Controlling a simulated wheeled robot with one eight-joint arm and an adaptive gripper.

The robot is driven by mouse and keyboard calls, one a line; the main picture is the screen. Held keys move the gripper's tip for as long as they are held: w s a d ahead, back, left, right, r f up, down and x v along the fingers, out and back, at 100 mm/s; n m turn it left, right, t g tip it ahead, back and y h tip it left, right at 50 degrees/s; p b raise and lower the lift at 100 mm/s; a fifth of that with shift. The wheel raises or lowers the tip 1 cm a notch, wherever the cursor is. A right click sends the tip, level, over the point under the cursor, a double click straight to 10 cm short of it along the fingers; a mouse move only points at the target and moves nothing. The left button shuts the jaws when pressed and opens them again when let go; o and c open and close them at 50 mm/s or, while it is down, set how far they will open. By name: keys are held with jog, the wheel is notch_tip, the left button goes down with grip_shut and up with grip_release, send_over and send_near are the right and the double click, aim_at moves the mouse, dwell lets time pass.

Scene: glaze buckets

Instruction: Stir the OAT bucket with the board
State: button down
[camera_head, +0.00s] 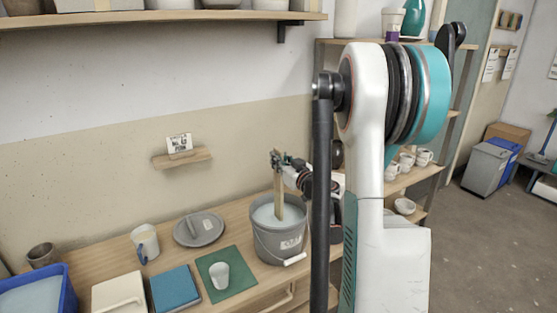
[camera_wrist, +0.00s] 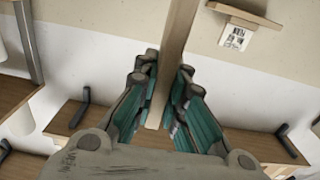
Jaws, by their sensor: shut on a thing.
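My gripper (camera_head: 282,160) is above the bucket, shut on the board's upper part. In the wrist view, the teal fingers of my gripper (camera_wrist: 166,92) close on both sides of the board (camera_wrist: 174,45).
A small wall shelf (camera_head: 183,159) holds a sign. Shelving stands behind my arm.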

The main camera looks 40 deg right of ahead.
aim_at(279, 175)
jog(key=shift+f+b, duration=0.65)
jog(key=shift+f, duration=2.2)
